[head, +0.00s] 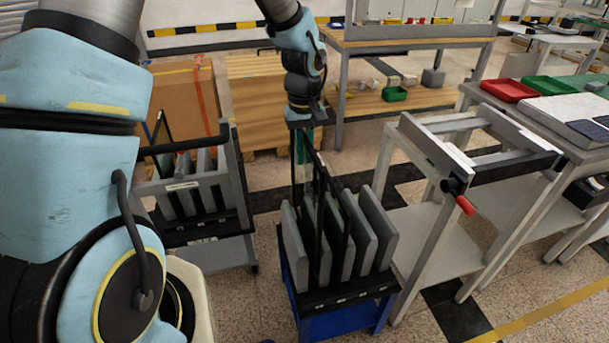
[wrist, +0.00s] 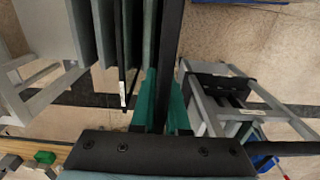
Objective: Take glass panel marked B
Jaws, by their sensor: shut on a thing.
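My gripper (head: 303,135) is above the back of a rack (head: 345,291) on a blue stand in the head view. In the wrist view its green fingers (wrist: 161,100) are shut on the dark edge of an upright thin panel (wrist: 169,45). The panel's lower part is among the rack's grey slabs in the head view. A second dark-edged panel (wrist: 122,60) stands beside it, with a small white label whose mark is too small to read. I cannot read a B on the held panel.
Another rack (head: 187,232) with slabs stands on a cart at left. A grey frame table (head: 440,150) with a red handle is close on the right. Red (head: 508,90) and green (head: 551,86) trays lie on a bench farther right. Cardboard boxes (head: 183,100) stand behind.

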